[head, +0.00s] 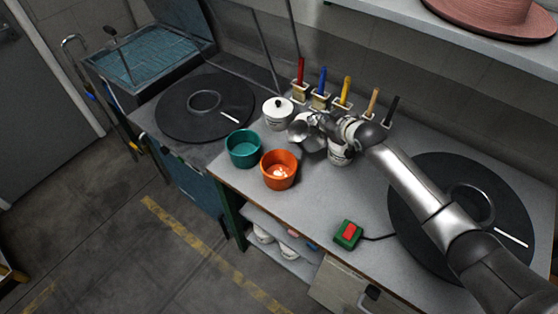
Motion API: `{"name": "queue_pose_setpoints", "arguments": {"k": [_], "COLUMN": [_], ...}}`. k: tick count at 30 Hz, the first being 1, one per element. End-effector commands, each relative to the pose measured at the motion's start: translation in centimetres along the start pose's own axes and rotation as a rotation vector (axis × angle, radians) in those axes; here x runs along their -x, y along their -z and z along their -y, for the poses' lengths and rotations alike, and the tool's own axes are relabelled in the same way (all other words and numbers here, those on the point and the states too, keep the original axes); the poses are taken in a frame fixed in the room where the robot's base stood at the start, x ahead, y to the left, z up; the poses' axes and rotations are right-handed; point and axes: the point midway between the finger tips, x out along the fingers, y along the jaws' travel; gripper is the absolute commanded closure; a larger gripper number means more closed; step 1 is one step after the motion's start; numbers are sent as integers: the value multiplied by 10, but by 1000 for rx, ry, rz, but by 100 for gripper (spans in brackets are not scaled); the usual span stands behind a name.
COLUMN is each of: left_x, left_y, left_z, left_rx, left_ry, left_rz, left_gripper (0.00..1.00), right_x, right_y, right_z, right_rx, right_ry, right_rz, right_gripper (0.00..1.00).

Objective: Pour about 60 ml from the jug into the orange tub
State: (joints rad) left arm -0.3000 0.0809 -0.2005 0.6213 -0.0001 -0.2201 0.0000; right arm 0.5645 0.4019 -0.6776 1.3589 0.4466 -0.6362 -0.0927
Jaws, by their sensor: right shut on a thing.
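The orange tub (279,181) stands near the front edge of the bench, with a pale patch showing inside it. My right gripper (327,124) is shut on the metal jug (309,140), which is behind and to the right of the orange tub. The jug looks tilted, its mouth toward the left, and its base is partly hidden. I cannot tell how much liquid it holds, and I see no clear stream. My left gripper is out of view.
A teal tub (243,160) stands left of the orange one. A white lidded pot (278,113) is behind, and a white container (341,157) is beside my gripper. Several coloured-handled brushes stand along the back. A red-green switch (348,235) is at the front.

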Motion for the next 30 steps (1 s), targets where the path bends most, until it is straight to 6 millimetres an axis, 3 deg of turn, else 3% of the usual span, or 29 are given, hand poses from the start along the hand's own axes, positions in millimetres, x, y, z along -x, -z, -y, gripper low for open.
{"name": "queue_pose_setpoints", "arguments": {"k": [3, 6, 8, 30], "left_x": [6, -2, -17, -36], "left_y": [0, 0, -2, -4], "left_z": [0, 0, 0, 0], "left_rx": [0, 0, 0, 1], "left_ry": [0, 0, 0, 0], "left_rz": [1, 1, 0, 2], "left_gripper": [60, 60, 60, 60], "right_x": [10, 15, 12, 17], "right_y": [15, 18, 12, 20], "right_z": [4, 9, 13, 17], "right_rx": [70, 133, 170, 289], "right_ry": [-52, -99, -126, -215], "right_rz": [-21, -27, -31, -46], "right_gripper": [100, 100, 100, 100]}}
